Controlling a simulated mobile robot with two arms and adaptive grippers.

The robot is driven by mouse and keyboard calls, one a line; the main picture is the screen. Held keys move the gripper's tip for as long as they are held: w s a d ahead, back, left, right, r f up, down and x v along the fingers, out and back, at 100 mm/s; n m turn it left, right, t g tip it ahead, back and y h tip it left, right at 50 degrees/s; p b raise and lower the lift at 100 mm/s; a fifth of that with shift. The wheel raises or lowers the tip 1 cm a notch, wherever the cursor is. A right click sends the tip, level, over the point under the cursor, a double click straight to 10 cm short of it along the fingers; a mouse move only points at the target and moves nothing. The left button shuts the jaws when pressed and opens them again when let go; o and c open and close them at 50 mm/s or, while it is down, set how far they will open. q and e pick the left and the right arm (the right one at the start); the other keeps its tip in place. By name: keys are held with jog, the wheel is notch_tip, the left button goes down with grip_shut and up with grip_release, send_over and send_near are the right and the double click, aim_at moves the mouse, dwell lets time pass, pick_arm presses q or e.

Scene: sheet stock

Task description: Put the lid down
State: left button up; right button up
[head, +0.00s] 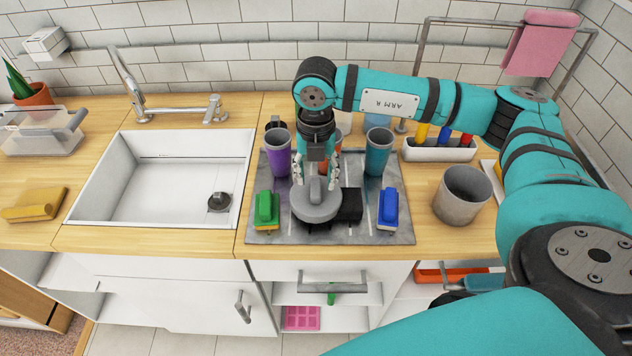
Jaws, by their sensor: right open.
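The round grey lid (317,212) with its upright handle is at the front middle of the grey mat (285,236). Something dark shows under its front edge; I cannot tell what it rests on. My right gripper (316,180) points down from above, its fingers apart on either side of the lid's handle. I cannot tell whether the fingers touch the handle. My left gripper is out of view.
A green piece (266,210) and a blue piece (388,209) flank the lid, and a black block (350,205) is close at its right. Purple (277,154) and teal (378,152) cups stand behind. The sink (160,180) is left; a grey cup (462,195) is right.

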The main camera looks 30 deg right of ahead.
aim_at(315, 186)
notch_tip(315, 186, up, 10)
jog(key=b, duration=0.2)
jog(key=shift+f, duration=0.2)
dwell(0.3)
